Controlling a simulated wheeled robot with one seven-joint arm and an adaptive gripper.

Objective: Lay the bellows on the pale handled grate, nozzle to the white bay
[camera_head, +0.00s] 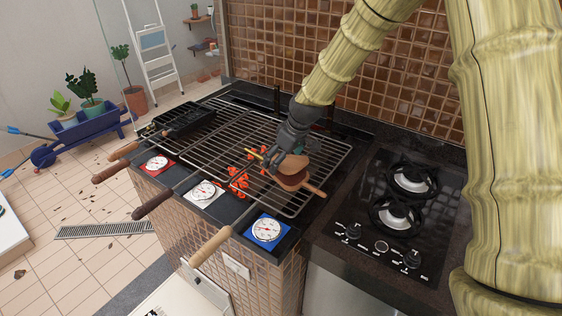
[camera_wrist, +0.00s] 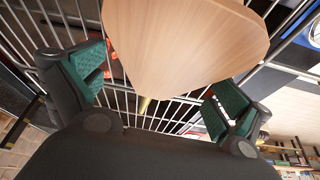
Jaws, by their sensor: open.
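The bellows (camera_head: 294,179), with a pale wooden face and handle, is at the right-hand grate (camera_head: 318,165), the one with the pale wooden handle (camera_head: 210,246). Whether it rests fully on the bars I cannot tell. Its yellowish nozzle (camera_head: 255,155) points left, towards the middle grate, in line with the white-gauge bay (camera_head: 203,190). My gripper (camera_head: 289,156) is open, just behind and above the bellows. In the wrist view its green-padded fingers (camera_wrist: 157,88) stand wide apart, with the wooden board (camera_wrist: 185,40) ahead of them. The gripper hides part of the bellows.
A dark lidded pan-like grill rack (camera_head: 185,119) sits on the left grate by the red gauge (camera_head: 157,163). Orange embers (camera_head: 239,178) show under the bars. The blue gauge (camera_head: 267,229) is at front right. A gas hob (camera_head: 400,205) lies to the right; a tiled wall stands behind.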

